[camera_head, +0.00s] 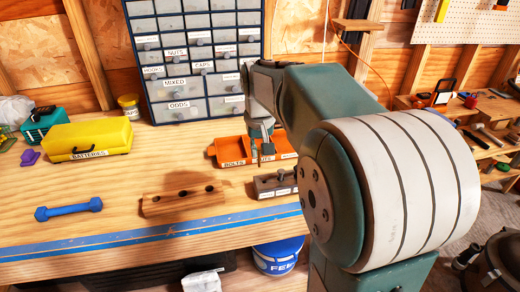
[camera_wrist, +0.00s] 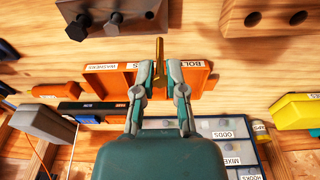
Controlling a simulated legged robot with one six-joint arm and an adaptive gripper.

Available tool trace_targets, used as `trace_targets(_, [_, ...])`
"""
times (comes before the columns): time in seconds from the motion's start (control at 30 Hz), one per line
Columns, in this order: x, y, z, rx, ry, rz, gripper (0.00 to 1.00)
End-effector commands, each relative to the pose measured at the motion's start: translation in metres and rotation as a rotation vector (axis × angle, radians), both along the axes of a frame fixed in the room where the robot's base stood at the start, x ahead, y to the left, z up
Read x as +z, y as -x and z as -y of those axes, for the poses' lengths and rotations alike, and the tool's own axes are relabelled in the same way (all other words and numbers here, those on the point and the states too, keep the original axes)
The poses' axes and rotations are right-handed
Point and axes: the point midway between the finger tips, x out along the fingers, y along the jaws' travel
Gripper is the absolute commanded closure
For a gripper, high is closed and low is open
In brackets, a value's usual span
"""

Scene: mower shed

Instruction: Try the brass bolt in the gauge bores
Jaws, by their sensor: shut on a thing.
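The brass bolt (camera_wrist: 159,50) is held upright in the picture between the fingertips of my gripper (camera_wrist: 160,80) in the wrist view. In the head view my gripper (camera_head: 263,152) is over the orange tray (camera_head: 226,146), and I cannot make out the bolt there. The tray is labelled BOLTS and it also shows in the wrist view (camera_wrist: 108,82). The bores look empty.
A dark block (camera_head: 276,183) with labels stands in front of the tray, right of the gauge block. Drawers (camera_head: 186,105) rise behind. A yellow battery case (camera_head: 88,138) and blue dumbbell (camera_head: 68,209) are at left. Bench between dumbbell and gauge block is clear.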

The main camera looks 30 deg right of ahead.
Motion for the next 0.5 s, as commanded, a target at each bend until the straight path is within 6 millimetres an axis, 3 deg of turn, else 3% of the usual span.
trace_targets(0.17, [-0.005, 0.001, 0.007, -0.003, -0.007, -0.002, 1.00])
trace_targets(0.5, [-0.037, 0.001, 0.002, -0.003, -0.003, -0.003, 1.00])
